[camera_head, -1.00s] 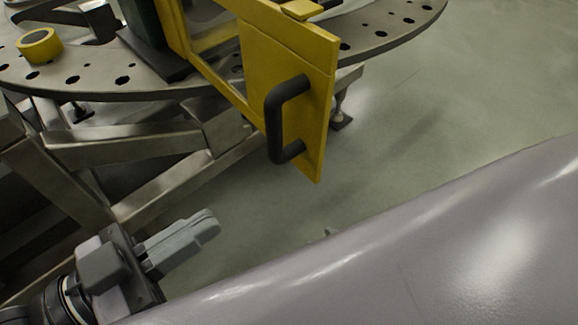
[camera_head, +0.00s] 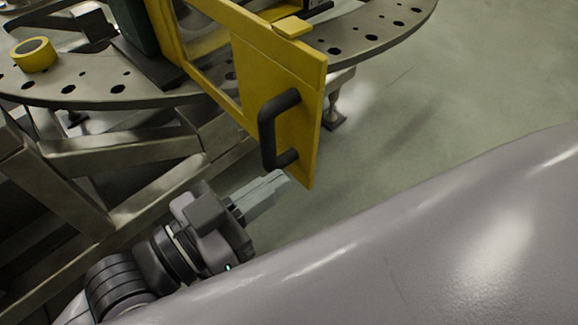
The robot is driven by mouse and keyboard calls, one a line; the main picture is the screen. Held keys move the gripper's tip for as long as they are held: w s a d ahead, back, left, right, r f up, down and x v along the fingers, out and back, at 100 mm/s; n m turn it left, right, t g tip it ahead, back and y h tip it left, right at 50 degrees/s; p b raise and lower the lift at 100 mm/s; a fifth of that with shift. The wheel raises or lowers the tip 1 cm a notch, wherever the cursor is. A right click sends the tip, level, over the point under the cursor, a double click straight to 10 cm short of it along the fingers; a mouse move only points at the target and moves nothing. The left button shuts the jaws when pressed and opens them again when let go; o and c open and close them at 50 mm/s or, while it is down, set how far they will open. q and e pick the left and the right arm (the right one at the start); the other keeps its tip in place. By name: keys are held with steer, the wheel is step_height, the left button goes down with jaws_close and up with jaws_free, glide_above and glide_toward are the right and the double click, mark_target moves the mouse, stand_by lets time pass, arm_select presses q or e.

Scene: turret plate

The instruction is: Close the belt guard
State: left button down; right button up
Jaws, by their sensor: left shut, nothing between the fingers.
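The yellow belt guard (camera_head: 290,85) stands swung out past the rim of the round turret plate (camera_head: 385,40). It is a framed door with a solid yellow panel at its free end. A black bar handle (camera_head: 267,132) is fixed on that panel. My left gripper (camera_head: 280,179) is shut and empty. Its fingertips are just below the handle's lower end, close to the panel's bottom corner; I cannot tell whether they touch it. My right gripper is not in view.
A yellow tape roll (camera_head: 34,55) lies on the plate at the left. A metal support frame (camera_head: 130,148) stands under the plate. Dark green equipment (camera_head: 136,25) stands behind the guard. The floor (camera_head: 440,110) at the right is clear. My own grey arm link fills the lower right.

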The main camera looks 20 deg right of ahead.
mark_target(308, 162)
arm_select(q)
steer(key=shift+x, duration=1.7)
steer(key=shift+d, duration=0.15)
